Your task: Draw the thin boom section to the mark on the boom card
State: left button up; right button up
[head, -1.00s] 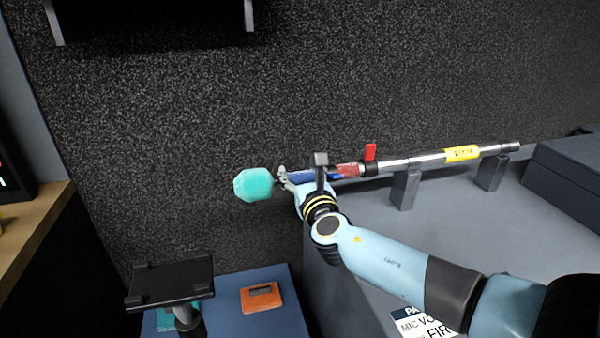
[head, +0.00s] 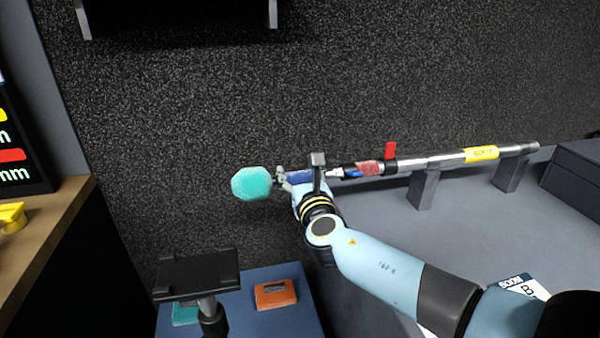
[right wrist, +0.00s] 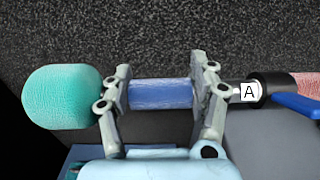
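My right gripper (head: 302,178) has one finger at each end of the blue grip, as the right wrist view shows. A short bright section tagged "A" (right wrist: 249,91) shows between the blue grip and the black collar. A white card reading "BOOM" (head: 517,282) lies on the bench, partly hidden by my right arm. My left gripper is out of view.
Two grey posts (head: 423,190) hold the pole. A black plate on a stalk (head: 197,273) and an orange case (head: 275,294) on a blue surface stand below left. A wooden shelf (head: 50,225) with a display is at far left. Dark textured wall stands behind.

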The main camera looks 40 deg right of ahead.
jog(key=shift+o, duration=0.3)
jog(key=shift+a, duration=0.15)
jog(key=shift+s+a, duration=0.15)
jog(key=shift+s, duration=0.2)
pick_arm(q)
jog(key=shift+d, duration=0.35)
pick_arm(e)
jog(key=v, duration=1.1)
jog(key=shift+s, duration=0.1)
